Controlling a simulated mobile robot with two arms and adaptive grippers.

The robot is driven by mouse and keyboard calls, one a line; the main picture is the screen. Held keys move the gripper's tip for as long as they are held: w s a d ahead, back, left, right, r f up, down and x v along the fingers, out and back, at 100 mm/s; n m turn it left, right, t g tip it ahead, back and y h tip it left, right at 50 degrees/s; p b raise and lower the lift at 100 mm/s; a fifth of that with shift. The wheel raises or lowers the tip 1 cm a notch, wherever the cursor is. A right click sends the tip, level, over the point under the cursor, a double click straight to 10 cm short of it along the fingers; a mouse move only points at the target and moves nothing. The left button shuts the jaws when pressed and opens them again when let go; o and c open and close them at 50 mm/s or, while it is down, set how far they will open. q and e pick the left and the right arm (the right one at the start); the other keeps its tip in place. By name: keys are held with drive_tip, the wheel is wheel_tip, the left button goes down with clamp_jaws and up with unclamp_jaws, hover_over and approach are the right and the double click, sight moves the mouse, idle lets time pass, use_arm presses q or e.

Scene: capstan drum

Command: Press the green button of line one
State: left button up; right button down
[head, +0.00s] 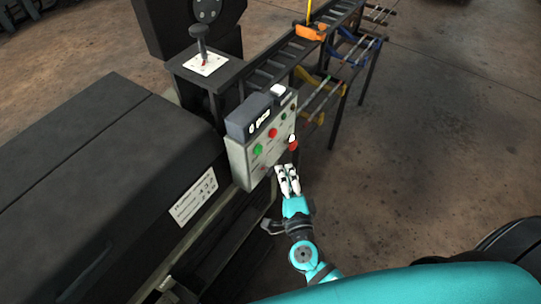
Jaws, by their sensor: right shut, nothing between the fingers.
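A grey control box (243,168) is fixed to the side of the dark machine. Its face carries a larger green button (257,150) on the left, a red button (272,133) in the middle and a small green button (284,116) on the right. The labels are too small to read, so I cannot tell which green button belongs to line one. My right gripper (287,172) is shut and empty, close to the lower right of the box. Its fingertips are below and right of the larger green button. My left gripper is out of view.
A bigger red knob (293,146) sits at the box's right edge, close to my fingertips. A lever (199,46) stands on a pedestal behind. A rack (275,66) with orange and blue clamps stretches away.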

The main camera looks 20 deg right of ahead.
sight(259, 150)
drive_tip(key=w+a, duration=0.2)
drive_tip(key=w, duration=0.4)
drive_tip(key=shift+p, duration=0.3)
